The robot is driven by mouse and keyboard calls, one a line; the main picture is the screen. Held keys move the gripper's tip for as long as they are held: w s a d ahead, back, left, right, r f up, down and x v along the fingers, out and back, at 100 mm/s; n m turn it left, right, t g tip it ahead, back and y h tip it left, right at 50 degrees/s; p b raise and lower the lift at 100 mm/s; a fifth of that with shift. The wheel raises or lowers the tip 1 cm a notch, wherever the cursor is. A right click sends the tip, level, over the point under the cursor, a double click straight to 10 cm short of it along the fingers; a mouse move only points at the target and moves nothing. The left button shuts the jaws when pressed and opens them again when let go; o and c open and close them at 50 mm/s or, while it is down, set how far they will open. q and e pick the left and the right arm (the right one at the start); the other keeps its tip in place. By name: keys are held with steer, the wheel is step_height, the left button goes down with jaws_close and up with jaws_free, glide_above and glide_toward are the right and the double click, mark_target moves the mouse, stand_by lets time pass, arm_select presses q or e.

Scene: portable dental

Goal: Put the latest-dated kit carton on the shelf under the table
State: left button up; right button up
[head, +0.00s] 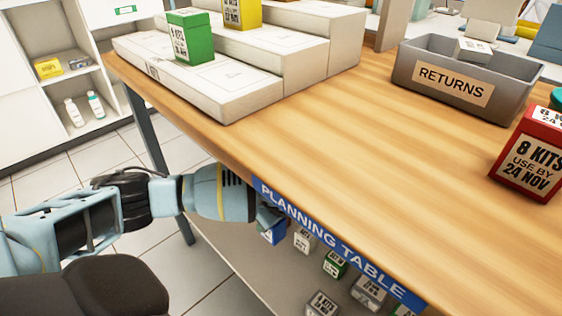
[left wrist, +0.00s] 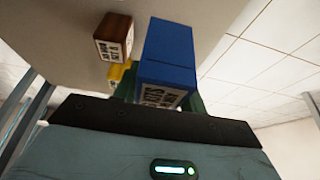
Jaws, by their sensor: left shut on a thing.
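My left gripper (head: 268,214) reaches in under the front edge of the table (head: 400,150). It is shut on a blue kit carton (head: 273,235), held over the shelf (head: 240,255) under the table. The left wrist view shows the blue carton (left wrist: 168,60) close up, its label partly hidden. Whether the carton touches the shelf I cannot tell. On the tabletop, a red carton (head: 530,160) reads "USE BY 24 NOV". A green carton (head: 190,37) and a yellow carton (head: 242,12) stand on white stepped boxes. My right gripper is out of view.
Several small cartons stand on the shelf, including a white-labelled one (head: 303,240) and a green one (head: 335,264). The wrist view shows a brown one (left wrist: 114,37) beside the blue carton. A grey RETURNS bin (head: 410,68) sits on the table. The tabletop's middle is clear.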

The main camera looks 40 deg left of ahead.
arm_select(q)
step_height(320, 180, down, 3)
steer(key=shift+f+b, duration=0.1)
steer(key=shift+b, duration=0.3)
steer(key=shift+w, duration=0.1)
steer(key=shift+f, duration=0.15)
step_height(320, 180, down, 5)
steer(key=shift+r+b, duration=0.2)
steer(key=shift+b, duration=0.9)
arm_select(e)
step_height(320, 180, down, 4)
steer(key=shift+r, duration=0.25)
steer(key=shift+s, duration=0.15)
